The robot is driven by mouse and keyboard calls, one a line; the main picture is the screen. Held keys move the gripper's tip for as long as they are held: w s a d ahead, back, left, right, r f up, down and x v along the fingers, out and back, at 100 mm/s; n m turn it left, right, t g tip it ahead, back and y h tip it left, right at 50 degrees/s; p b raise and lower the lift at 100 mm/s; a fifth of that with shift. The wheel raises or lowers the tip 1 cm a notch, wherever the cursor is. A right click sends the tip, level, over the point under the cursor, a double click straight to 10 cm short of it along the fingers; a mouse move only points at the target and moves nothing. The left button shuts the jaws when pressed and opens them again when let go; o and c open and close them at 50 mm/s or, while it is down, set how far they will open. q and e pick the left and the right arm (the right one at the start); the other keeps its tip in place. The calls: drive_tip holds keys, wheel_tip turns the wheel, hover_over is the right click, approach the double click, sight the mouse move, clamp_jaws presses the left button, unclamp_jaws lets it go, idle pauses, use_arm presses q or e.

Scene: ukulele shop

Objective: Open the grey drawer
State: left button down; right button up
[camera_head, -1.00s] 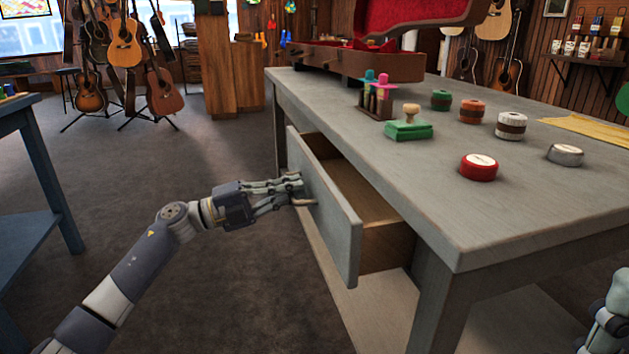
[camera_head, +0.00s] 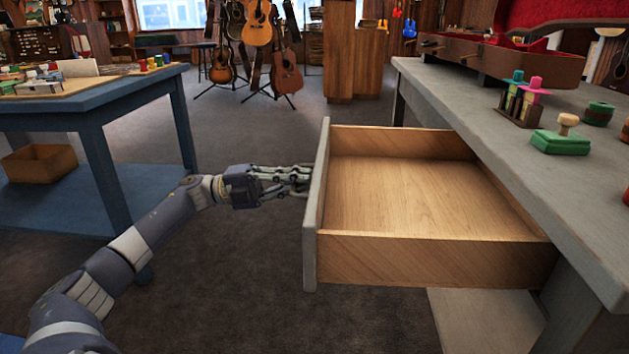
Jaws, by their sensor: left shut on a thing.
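The grey drawer (camera_head: 313,240) stands far out from the grey table (camera_head: 425,80). Its grey front faces left and its bare wooden inside is empty. My left gripper (camera_head: 303,180) is at the outer face of the drawer front, about midway along it, shut on its handle. The handle itself is mostly hidden by the fingers. My right gripper does not show.
A green stamp (camera_head: 561,143) and a small rack of colored stamps (camera_head: 519,104) stand on the grey table, with an open instrument case (camera_head: 500,58) behind. A blue table (camera_head: 95,103) stands at the left. Guitars (camera_head: 288,72) stand at the back. Carpet (camera_head: 230,265) is clear between the tables.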

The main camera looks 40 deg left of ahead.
use_arm(q)
drive_tip(key=shift+f, duration=0.1)
drive_tip(key=c, duration=1.7)
unclamp_jaws()
drive_tip(key=shift+a, duration=0.15)
drive_tip(key=v, duration=1.2)
drive_tip(key=shift+s, duration=0.1)
